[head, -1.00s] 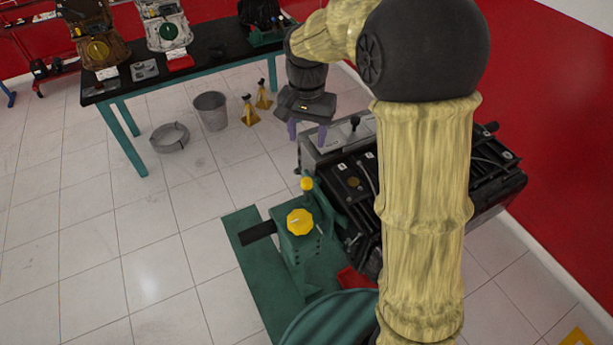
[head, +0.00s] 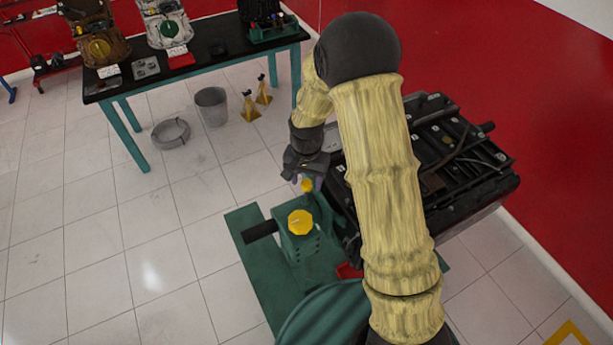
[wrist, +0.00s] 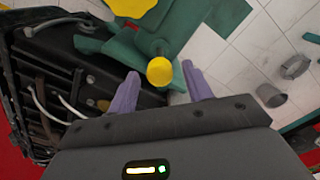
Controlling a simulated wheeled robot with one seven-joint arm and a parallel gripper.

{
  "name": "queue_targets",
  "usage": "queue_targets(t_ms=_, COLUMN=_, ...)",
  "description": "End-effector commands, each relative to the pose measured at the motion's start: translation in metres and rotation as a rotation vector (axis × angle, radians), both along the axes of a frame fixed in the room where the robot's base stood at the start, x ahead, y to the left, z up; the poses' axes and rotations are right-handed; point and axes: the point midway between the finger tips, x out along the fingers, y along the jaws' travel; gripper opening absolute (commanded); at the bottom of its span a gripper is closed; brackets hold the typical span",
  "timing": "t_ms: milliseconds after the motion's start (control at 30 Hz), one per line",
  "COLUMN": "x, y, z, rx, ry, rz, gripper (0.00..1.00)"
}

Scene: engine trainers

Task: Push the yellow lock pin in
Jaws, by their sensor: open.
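The yellow lock pin (head: 307,186) has a round knob and stands out of the green stand (head: 300,245). In the wrist view the pin's knob (wrist: 160,71) lies between my two purple fingers, near their tips. My gripper (head: 308,181) is open around or just above the knob; I cannot tell whether a finger touches it. The fingers (wrist: 157,80) show clear gaps on both sides of the knob. A larger yellow handwheel-like knob (head: 300,222) sits on the stand in front of the pin. The pin's lower part is partly hidden.
A black engine (head: 450,165) stands right of the pin, partly hidden by my arm. A bucket (head: 212,105), a grey ring (head: 170,134) and a table (head: 208,62) are behind. The floor left is clear.

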Motion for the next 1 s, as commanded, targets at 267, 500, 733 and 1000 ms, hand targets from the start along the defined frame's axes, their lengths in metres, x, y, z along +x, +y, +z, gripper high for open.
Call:
queue_targets(t_ms=267, x=0.000, y=0.000, z=-0.004, rx=0.001, ry=-0.001, rz=0.000, gripper=0.50)
queue_targets(t_ms=500, x=0.000, y=0.000, z=-0.003, rx=0.001, ry=-0.001, rz=0.000, gripper=0.13)
queue_targets(t_ms=733, x=0.000, y=0.000, z=-0.005, rx=0.001, ry=-0.001, rz=0.000, gripper=0.00)
queue_targets(t_ms=1000, x=0.000, y=0.000, z=-0.033, rx=0.000, ry=0.000, rz=0.001, gripper=0.00)
